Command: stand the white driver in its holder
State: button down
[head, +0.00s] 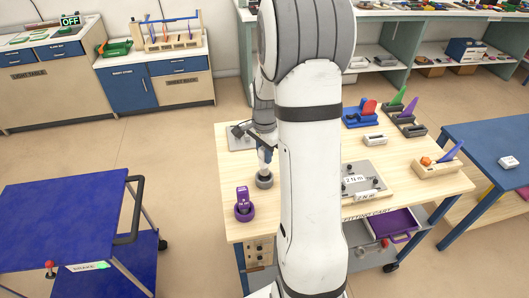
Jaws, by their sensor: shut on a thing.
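My gripper (264,151) is small and dark in the head view, just left of my arm's white link, over the wooden bench top. It is shut on a pale, bluish-white upright thing, which looks like the white driver (265,163). The driver's lower end is at a dark grey round holder (264,181) on the bench. I cannot tell whether the driver rests inside the holder or is held just above it. The white link hides what lies to the right.
A purple holder with a purple tool (243,205) stands nearer on the bench (232,163). A grey plate (240,138) lies behind. Right of my arm are a labelled grey plate (381,190), a wooden holder (437,168) and colored racks. A blue cart (60,225) stands left.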

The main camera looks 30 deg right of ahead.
jog(key=shift+f+b, duration=1.45)
jog(key=shift+f, duration=0.5)
jog(key=c, duration=1.1)
grip_release()
jog(key=shift+r, duration=0.1)
notch_tip(320, 180, up, 8)
jog(key=shift+f+b, duration=0.25)
jog(key=shift+b, duration=0.05)
jog(key=shift+r, duration=0.1)
